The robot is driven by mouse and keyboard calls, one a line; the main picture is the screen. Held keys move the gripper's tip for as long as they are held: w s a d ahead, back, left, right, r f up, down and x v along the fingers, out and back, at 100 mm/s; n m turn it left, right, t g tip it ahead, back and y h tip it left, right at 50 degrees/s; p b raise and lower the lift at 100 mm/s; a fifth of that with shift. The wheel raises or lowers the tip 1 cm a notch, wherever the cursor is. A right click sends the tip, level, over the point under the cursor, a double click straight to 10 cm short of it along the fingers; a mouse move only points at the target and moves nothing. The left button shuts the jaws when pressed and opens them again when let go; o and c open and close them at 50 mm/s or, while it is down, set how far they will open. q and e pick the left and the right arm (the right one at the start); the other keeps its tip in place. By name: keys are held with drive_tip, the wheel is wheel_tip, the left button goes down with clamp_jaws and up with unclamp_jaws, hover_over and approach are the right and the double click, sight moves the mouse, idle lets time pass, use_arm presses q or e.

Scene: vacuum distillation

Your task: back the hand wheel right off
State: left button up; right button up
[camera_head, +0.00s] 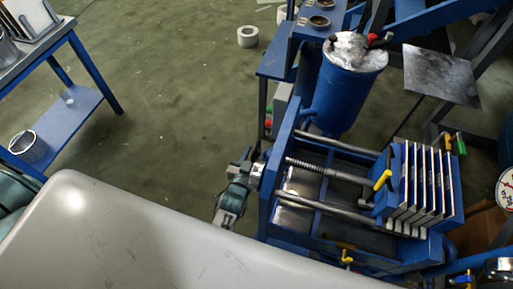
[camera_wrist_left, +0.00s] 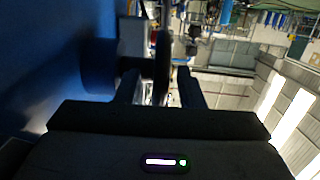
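The blue press (camera_head: 290,225) stands at the right in the head view, with a threaded screw (camera_head: 325,170) running to its plates. My left gripper (camera_head: 255,168) is at the left end of the press, level with the screw. The hand wheel is hard to make out there, hidden by the gripper and frame. In the left wrist view a dark, thin disc, likely the hand wheel (camera_wrist_left: 163,62), shows edge-on ahead. The two fingers of my left gripper (camera_wrist_left: 160,88) are apart, one either side of its line. Contact is not visible. My right gripper is out of view.
A blue cylindrical vessel (camera_head: 345,90) stands behind the press. Yellow-handled valves (camera_head: 346,257) sit low on its front. A blue bench (camera_head: 85,70) stands at the far left. The floor between bench and press is clear, apart from a white roll (camera_head: 247,37) at the back.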

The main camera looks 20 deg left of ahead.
use_arm(q)
drive_tip(key=s, duration=0.4)
drive_tip(key=s+r, duration=0.1)
drive_tip(key=s, duration=0.1)
drive_tip(key=shift+s+p, duration=0.3)
drive_tip(key=shift+s, duration=0.8)
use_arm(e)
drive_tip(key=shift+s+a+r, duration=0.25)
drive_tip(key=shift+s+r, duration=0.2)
use_arm(q)
drive_tip(key=shift+t, duration=0.7)
drive_tip(key=w, duration=0.3)
drive_tip(key=w+b, duration=0.1)
drive_tip(key=w, duration=0.2)
drive_tip(key=w+b, duration=0.1)
drive_tip(key=w, duration=0.1)
drive_tip(key=shift+w+f, duration=0.35)
drive_tip(key=shift+w, duration=0.75)
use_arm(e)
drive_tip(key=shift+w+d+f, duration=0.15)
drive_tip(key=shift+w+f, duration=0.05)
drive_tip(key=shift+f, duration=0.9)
